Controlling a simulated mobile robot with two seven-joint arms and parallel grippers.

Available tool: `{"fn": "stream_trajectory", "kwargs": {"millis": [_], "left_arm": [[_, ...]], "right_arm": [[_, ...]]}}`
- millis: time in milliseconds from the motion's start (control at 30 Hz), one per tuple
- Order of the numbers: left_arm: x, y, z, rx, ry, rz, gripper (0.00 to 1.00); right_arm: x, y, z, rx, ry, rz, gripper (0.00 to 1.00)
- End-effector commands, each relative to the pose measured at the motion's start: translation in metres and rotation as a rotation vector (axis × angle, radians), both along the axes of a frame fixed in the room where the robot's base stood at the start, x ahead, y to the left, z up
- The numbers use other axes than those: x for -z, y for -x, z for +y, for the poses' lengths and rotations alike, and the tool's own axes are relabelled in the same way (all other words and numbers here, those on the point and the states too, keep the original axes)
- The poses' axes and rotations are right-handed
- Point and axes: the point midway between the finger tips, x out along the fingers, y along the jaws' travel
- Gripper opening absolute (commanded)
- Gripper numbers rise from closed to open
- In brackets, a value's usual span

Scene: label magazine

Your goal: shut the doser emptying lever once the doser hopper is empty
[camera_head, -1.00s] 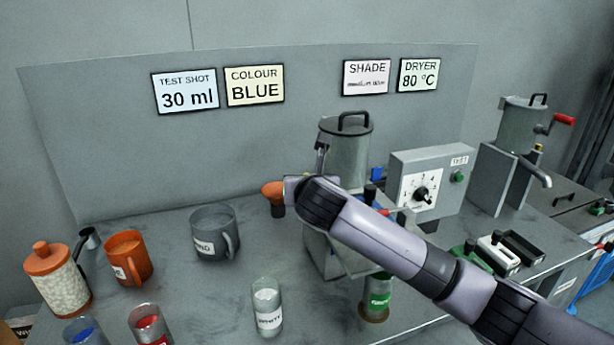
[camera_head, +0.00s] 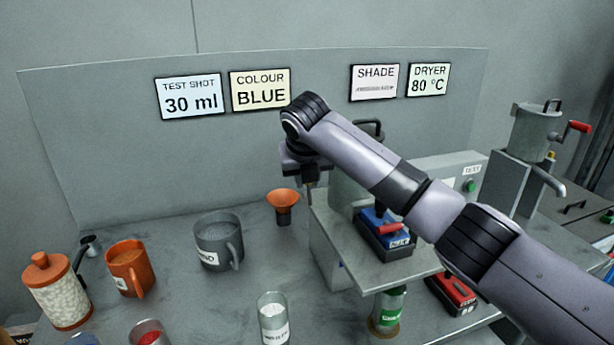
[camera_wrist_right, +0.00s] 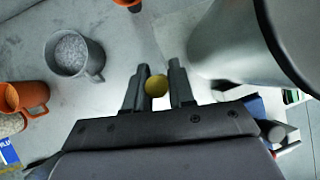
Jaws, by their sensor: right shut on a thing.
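The doser hopper (camera_head: 350,190) is a grey cylinder with a black lid handle, partly hidden behind my right arm in the head view. Its curved wall (camera_wrist_right: 235,45) fills the upper right of the right wrist view. The lid hides the inside, so its content cannot be told. My right gripper (camera_head: 308,190) is left of the hopper, with its fingertips hard to make out there. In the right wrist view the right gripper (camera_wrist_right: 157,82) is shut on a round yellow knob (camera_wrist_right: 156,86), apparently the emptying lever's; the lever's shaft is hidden. My left gripper is not in view.
An orange funnel (camera_head: 283,203) stands just left of the doser. A grey mug (camera_head: 218,242) with granules and an orange mug (camera_head: 129,266) stand further left. A glass with white content (camera_head: 272,318) is in front.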

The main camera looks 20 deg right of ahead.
Motion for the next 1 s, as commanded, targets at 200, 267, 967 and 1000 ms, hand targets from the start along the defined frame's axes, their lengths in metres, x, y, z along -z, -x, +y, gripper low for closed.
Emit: {"fn": "stream_trajectory", "kwargs": {"millis": [200,267,967,1000], "left_arm": [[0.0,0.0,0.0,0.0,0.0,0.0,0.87],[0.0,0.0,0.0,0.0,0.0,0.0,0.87],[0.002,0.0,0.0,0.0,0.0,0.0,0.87],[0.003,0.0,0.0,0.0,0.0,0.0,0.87]], "right_arm": [[-0.001,0.0,0.0,0.0,0.0,0.01,0.0],[-0.001,0.0,0.0,0.0,0.0,0.01,0.0],[-0.008,0.004,0.001,0.0,0.0,0.009,0.45],[-0.012,0.006,0.002,-0.001,0.0,0.007,0.45]]}}
